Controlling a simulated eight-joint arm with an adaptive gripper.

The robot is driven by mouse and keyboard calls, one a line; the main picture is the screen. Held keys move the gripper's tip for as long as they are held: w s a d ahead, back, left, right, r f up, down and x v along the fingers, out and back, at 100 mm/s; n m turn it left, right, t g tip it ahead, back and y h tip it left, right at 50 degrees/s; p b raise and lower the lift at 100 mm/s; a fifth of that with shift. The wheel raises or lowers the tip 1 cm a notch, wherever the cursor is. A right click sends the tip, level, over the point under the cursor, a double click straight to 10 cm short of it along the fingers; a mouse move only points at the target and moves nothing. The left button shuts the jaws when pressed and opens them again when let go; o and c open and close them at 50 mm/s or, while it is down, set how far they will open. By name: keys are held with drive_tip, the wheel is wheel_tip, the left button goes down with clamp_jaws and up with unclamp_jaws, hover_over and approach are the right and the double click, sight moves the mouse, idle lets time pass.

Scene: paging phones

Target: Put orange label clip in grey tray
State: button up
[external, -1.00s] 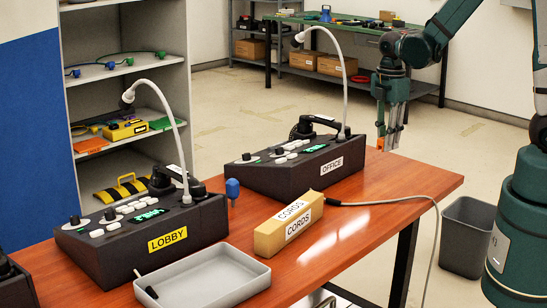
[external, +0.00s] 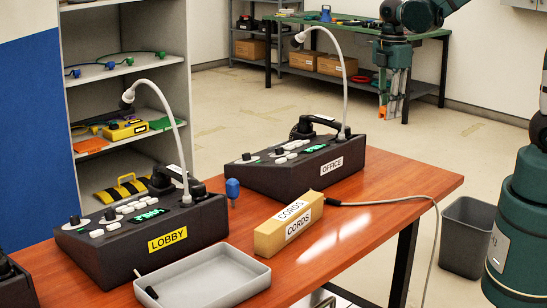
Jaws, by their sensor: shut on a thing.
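My gripper (external: 390,107) is in the air above the far right part of the table, beyond the OFFICE phone. It is shut on the orange label clip (external: 383,113), a small orange piece showing at its fingertips. The grey tray (external: 222,270) lies at the front of the table, in front of the LOBBY phone. A small dark stick-like item (external: 151,291) lies at the tray's left end. My gripper is well apart from the tray.
The LOBBY phone (external: 140,240) and OFFICE phone (external: 300,170) have tall gooseneck microphones. A cable (external: 390,200) crosses the right side. The table's right front is clear.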

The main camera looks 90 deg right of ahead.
drive_tip(key=shift+r, duration=0.9)
drive_tip(key=w+a+r+n, duration=0.15)
drive_tip(key=w+a, duration=0.25)
drive_tip(key=w, duration=0.6)
drive_tip(key=w+a+r+n, duration=0.1)
drive_tip(key=w+a+n, duration=0.15)
drive_tip(key=w, duration=0.75)
drive_tip(key=w+a+n+p, duration=0.2)
drive_tip(key=w+a, duration=1.4)
drive_tip(key=w+a+f+n, duration=0.15)
drive_tip(key=w+a, duration=0.35)
drive_tip(key=a, duration=0.7)
drive_tip(key=w+a+n, duration=0.2)
drive_tip(key=w+a, duration=0.3)
drive_tip(key=a, duration=0.7)
drive_tip(key=w+a+f+n, duration=0.15)
drive_tip(key=w+a, duration=0.35)
drive_tip(key=a, duration=0.8)
wheel_tip(320, 180, down, 11)
drive_tip(key=shift+r, duration=0.2)
drive_tip(key=shift+f, duration=0.1)
